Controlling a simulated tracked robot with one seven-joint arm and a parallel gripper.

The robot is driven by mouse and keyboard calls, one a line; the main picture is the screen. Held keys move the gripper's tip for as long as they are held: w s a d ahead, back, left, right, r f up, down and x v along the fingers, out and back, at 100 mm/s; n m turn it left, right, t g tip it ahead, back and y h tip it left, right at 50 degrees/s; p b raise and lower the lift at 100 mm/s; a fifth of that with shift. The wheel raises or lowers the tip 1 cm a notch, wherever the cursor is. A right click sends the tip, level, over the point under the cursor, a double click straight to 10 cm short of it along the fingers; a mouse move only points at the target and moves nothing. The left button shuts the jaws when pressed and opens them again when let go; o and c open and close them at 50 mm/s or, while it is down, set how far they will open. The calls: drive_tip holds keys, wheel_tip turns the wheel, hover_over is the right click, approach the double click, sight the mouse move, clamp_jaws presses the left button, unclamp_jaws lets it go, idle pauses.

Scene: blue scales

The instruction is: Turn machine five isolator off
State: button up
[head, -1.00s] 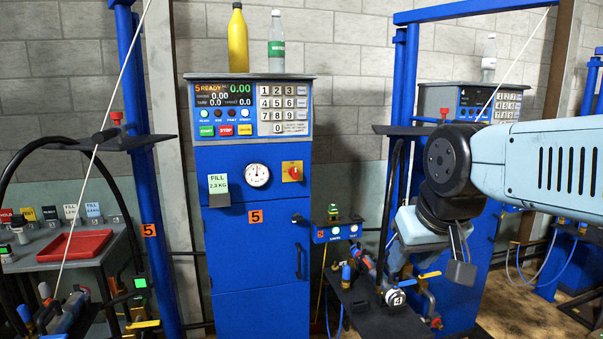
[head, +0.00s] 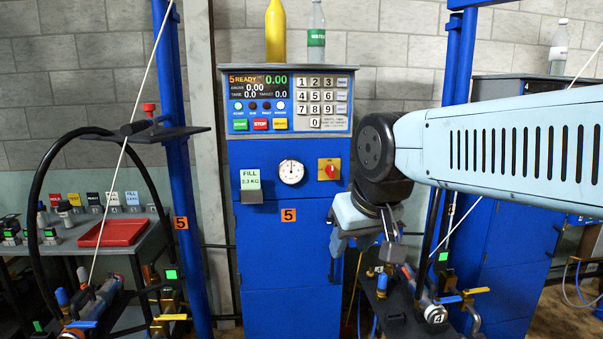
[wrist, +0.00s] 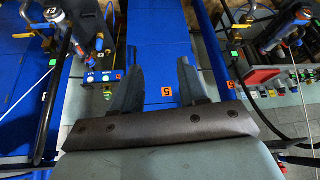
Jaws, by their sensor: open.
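The isolator of machine five is a red rotary knob (head: 329,169) on a yellow plate. It sits on the front of the blue cabinet (head: 290,215), right of a round white gauge. The knob's handle setting is too small to tell. An orange label 5 (head: 288,215) is below, and also shows in the wrist view (wrist: 168,91). My gripper (head: 365,248) is below and to the right of the knob, pointing down, clear of it. In the wrist view my gripper (wrist: 157,80) has its two fingers apart with nothing between them. The knob is not visible there.
A yellow bottle (head: 276,32) and a clear bottle (head: 316,32) stand on the cabinet. Keypad and display (head: 290,102) are above the knob. A hose and valve bench (head: 425,305) is below my gripper. A red tray (head: 112,232) is at left. A blue post (head: 178,200) stands left of the cabinet.

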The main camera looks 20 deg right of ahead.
drive_tip(key=shift+w, duration=0.15)
drive_tip(key=shift+d, duration=0.1)
drive_tip(key=m+t+h, duration=0.2)
drive_tip(key=t+h, duration=0.3)
drive_tip(key=t, duration=1.1)
approach(332, 175)
drive_tip(key=x, duration=1.1)
drive_tip(key=shift+w+d, duration=0.1)
